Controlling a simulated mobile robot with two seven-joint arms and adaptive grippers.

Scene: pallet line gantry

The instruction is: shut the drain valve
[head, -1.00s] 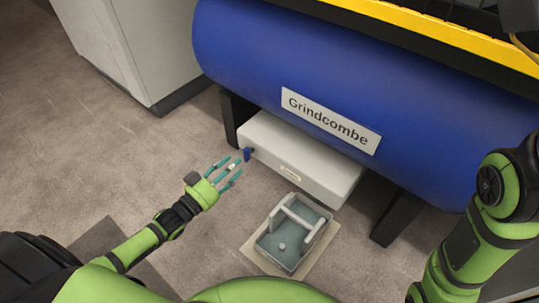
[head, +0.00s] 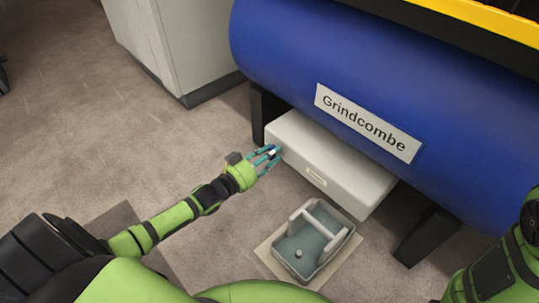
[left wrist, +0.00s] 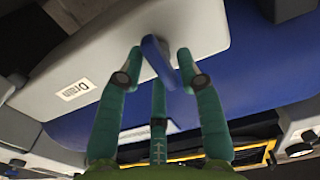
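The drain valve's blue lever handle (left wrist: 158,60) sticks out from the end of the pale grey drain box (head: 335,165), under the blue tank. In the left wrist view it lies between the fingertips of my left gripper (left wrist: 160,70), tilted, with a gap to the left finger. Whether the right finger touches it I cannot tell. The fingers are spread and not closed on it. In the head view my left gripper (head: 272,154) is at the box's left corner and largely hides the handle. My right gripper is out of view.
The blue tank (head: 270,60) marked "Grindcombe" stands above the box on dark supports. A grey tray with a handle bar (head: 340,246) sits on a mat on the floor in front. A grey cabinet (head: 185,50) stands behind left.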

